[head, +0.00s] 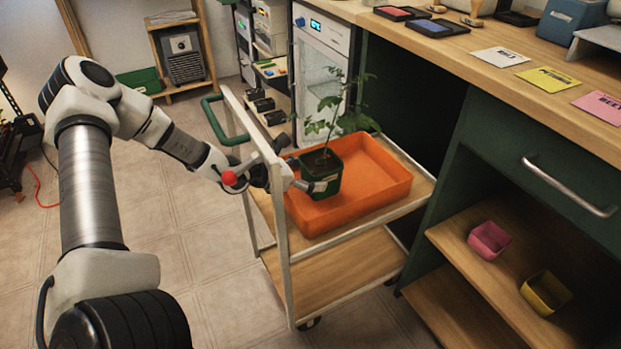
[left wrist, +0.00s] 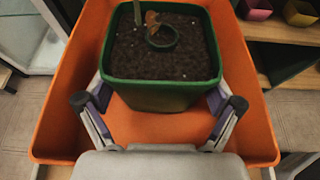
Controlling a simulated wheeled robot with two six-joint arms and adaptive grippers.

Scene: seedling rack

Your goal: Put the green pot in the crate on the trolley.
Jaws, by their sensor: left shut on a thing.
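The green pot (head: 324,180) holds dark soil and a leafy seedling. My left gripper (head: 305,174) is shut on the pot, and the pot is upright. In the left wrist view the green pot (left wrist: 163,62) sits between the two fingers of my left gripper (left wrist: 160,108), with soil and a stem base on top. The orange crate (head: 375,199) stands on the upper shelf of the trolley (head: 288,262). The pot is over or inside the crate's left part; whether it touches the crate floor I cannot tell. My right gripper is not in view.
The trolley's white frame and green handle (head: 211,119) stand close to my left arm. A wooden counter (head: 455,50) with cards is at the right. A pink pot (head: 488,240) and a yellow pot (head: 545,292) sit on the shelf below. The crate's right part is empty.

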